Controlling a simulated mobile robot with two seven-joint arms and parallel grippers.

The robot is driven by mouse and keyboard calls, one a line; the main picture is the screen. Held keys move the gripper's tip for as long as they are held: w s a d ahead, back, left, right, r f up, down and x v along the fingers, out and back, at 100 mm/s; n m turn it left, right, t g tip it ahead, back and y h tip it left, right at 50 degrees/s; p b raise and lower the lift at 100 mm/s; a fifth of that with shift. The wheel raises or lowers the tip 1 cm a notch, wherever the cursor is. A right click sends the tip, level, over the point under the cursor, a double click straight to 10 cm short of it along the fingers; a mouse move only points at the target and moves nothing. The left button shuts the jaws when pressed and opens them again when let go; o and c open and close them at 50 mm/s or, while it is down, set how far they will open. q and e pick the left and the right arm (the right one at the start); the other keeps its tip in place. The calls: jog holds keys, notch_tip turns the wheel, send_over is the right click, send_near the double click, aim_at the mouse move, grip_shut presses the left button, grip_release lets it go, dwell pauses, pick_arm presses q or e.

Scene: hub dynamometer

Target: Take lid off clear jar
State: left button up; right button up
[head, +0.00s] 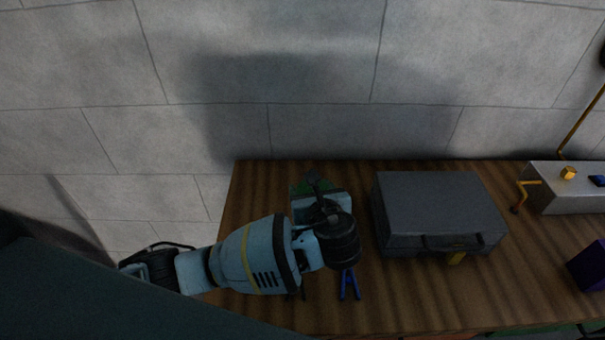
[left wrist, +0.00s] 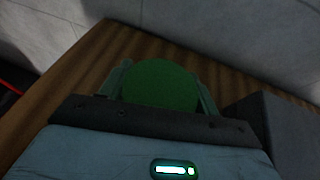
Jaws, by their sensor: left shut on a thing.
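A round green lid (left wrist: 160,84) sits between the two fingers of my left gripper (left wrist: 163,88) in the left wrist view. The fingers press on its left and right sides, so the gripper is shut on it. In the head view my left gripper (head: 318,190) is over the left part of the wooden table, and only a small bit of green (head: 297,187) shows beside it. The clear jar itself is hidden, so I cannot tell whether the lid rests on it. My right gripper is in neither view.
A grey case (head: 437,207) stands close to the right of my left gripper. A blue object (head: 349,285) lies in front on the wooden table (head: 400,295). A pale box (head: 565,195) with a yellow lamp and a purple box (head: 590,266) are farther right. A wall stands behind.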

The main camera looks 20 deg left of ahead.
pick_arm(q)
jog(key=s+d, duration=0.4)
jog(key=s, duration=0.2)
jog(key=shift+s+d+r, duration=0.15)
jog(key=shift+s+r, duration=0.05)
jog(key=shift+r, duration=0.2)
jog(key=o, duration=0.6)
jog(key=c, duration=0.9)
jog(key=w+a+r+m+h, duration=0.1)
jog(key=a+r+m+h, duration=0.1)
jog(key=a, duration=0.2)
jog(key=w+a+r+m+t+h, duration=0.1)
jog(key=a+r+h, duration=0.1)
jog(key=a, duration=0.3)
jog(key=w+a+r+m+h, duration=0.1)
jog(key=a+r+m+h, duration=0.1)
jog(key=a, duration=0.3)
jog(key=shift+r+m+t, duration=0.1)
jog(key=shift+m+t, duration=0.2)
jog(key=shift+d+h, duration=0.2)
jog(key=shift+h, duration=0.1)
